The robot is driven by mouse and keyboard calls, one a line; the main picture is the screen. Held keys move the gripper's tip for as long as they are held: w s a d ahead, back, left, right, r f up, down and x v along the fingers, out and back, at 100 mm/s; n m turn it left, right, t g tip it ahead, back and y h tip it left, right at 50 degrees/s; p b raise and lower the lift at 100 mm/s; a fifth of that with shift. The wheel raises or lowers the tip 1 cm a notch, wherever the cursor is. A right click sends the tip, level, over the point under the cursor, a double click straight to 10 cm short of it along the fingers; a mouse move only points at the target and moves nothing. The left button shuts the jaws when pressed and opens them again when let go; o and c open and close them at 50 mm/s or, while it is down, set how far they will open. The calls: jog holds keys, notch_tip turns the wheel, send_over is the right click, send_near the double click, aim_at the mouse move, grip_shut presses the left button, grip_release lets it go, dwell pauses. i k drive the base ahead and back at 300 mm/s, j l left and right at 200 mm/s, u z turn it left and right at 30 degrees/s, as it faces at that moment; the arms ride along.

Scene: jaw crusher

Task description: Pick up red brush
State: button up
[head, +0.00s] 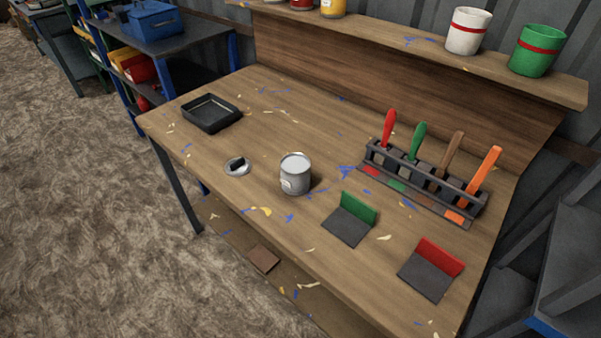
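The red brush (389,129) stands handle up in the leftmost slot of a dark brush rack (425,185) at the right side of the wooden workbench. Its red handle rises clear above the rack and tilts slightly; its lower part is hidden by the rack. A red patch marks the rack's base in front of it. A green brush (416,141), a brown brush (448,155) and an orange brush (482,174) stand in the slots to its right. My gripper is not in view.
On the workbench (270,110) are a black tray (211,114), a grey can (295,174), a small round lid-like item (237,167), and green (357,208) and red (440,256) angled pieces. A shelf (400,45) with cans runs behind. Open floor (90,220) lies left.

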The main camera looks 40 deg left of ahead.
aim_at(388, 126)
jog(key=j+u, duration=0.2)
jog(key=u, duration=0.25)
jog(key=i+j+u, duration=0.15)
jog(key=u, duration=0.3)
